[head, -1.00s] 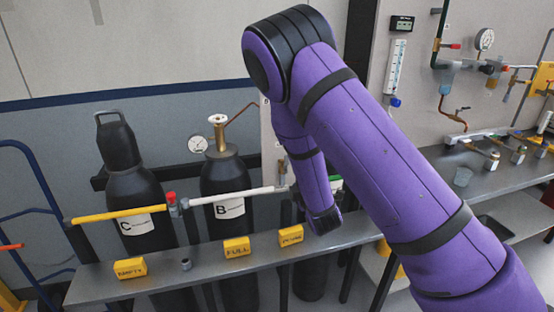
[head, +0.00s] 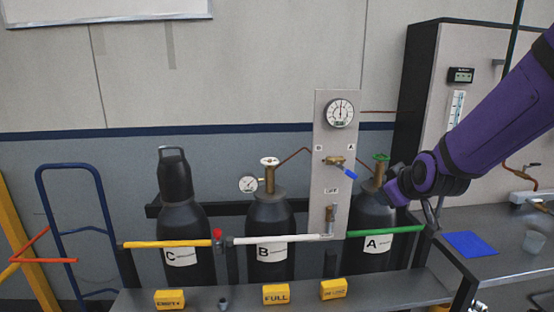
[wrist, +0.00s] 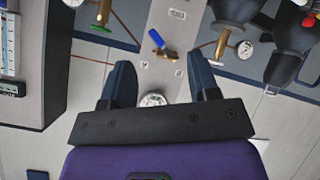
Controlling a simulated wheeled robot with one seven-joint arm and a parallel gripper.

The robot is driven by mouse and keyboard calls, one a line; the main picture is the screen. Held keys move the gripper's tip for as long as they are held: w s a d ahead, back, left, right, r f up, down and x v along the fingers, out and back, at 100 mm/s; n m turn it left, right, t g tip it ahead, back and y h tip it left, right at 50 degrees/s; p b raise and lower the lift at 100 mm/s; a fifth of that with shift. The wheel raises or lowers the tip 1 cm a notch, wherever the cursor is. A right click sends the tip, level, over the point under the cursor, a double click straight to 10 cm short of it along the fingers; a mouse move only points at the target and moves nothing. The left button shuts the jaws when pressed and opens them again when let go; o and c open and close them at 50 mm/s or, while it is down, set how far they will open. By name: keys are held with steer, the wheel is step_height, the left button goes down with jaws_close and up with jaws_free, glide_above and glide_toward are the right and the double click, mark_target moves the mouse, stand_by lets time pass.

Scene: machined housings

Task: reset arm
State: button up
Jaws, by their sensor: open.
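My gripper (wrist: 160,65) shows in the wrist view with its two dark fingers spread wide apart and nothing between them. In that view the valve panel (wrist: 172,18) appears upside down beyond the fingers, with its round gauge partly hidden behind the gripper body. In the head view my purple arm comes in from the right edge and bends down near cylinder A (head: 371,240). The fingers are hard to make out there, and I cannot tell how close they are to that cylinder.
Cylinder B (head: 270,230) and cylinder C (head: 185,235) stand left of cylinder A behind coloured bars. A grey bench (head: 385,290) in front carries several yellow blocks. A blue mat (head: 469,244) and a clear cup (head: 534,241) are on the right counter. A blue hand truck (head: 75,225) stands left.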

steer(key=s+d+r+m+g, duration=0.1)
steer(key=s+r, duration=0.4)
steer(key=s, duration=0.9)
steer(key=s+d+r+m+g, duration=0.2)
steer(key=s+r+m+g, duration=0.2)
steer(key=s, duration=1)
steer(key=shift+s+d+r+m+h, duration=0.25)
steer(key=shift+r+m, duration=0.2)
steer(key=shift+m, duration=0.25)
steer(key=shift+w+a, duration=0.1)
